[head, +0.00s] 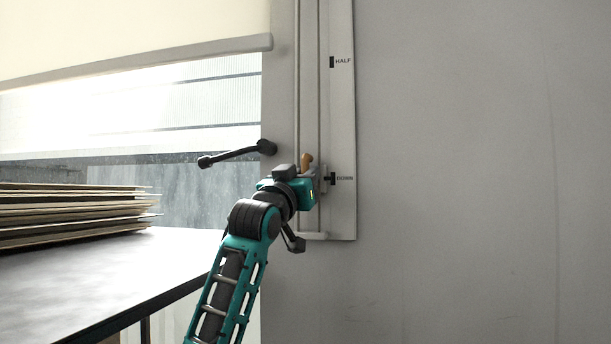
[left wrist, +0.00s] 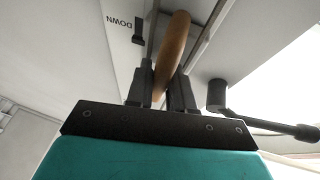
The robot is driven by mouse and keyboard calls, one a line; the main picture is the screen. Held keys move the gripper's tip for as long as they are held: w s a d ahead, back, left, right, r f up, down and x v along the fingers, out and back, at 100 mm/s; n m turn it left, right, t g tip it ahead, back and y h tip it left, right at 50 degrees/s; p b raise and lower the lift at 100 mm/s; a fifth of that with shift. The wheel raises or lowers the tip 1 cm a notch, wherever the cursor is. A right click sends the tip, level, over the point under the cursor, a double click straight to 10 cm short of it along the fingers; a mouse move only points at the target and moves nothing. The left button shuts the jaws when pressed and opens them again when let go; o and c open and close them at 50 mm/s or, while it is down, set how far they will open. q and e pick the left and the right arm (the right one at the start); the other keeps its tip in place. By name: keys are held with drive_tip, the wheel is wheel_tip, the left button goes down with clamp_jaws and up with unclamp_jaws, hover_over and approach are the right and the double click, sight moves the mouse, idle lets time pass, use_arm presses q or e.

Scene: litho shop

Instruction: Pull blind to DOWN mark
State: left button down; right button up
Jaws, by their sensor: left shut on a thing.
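The cream blind (head: 130,35) covers the top of the window, its bottom bar (head: 180,55) well above the sill. A white track board (head: 341,110) on the wall carries a HALF mark (head: 332,62) and, lower, a DOWN mark (head: 333,178). A wooden handle (head: 306,161) on the cord track is level with or slightly above the DOWN mark. My left gripper (head: 314,182) is at the handle; in the left wrist view its fingers (left wrist: 163,85) are shut on the handle (left wrist: 174,50), with the DOWN mark (left wrist: 138,38) beside it. My right gripper is not in view.
A dark crank lever (head: 235,154) sticks out left of the track, close to my left wrist. A table (head: 130,265) with a stack of boards (head: 70,212) stands at the left. The wall at the right is clear.

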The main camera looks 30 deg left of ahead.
use_arm(q)
drive_tip(key=shift+w+f, duration=0.1)
drive_tip(key=shift+f, duration=0.2)
drive_tip(key=c, duration=1.4)
unclamp_jaws()
drive_tip(key=o, duration=0.3)
drive_tip(key=shift+r, duration=0.15)
drive_tip(key=shift+s, duration=0.2)
drive_tip(key=v, duration=1.2)
drive_tip(key=shift+s, duration=0.35)
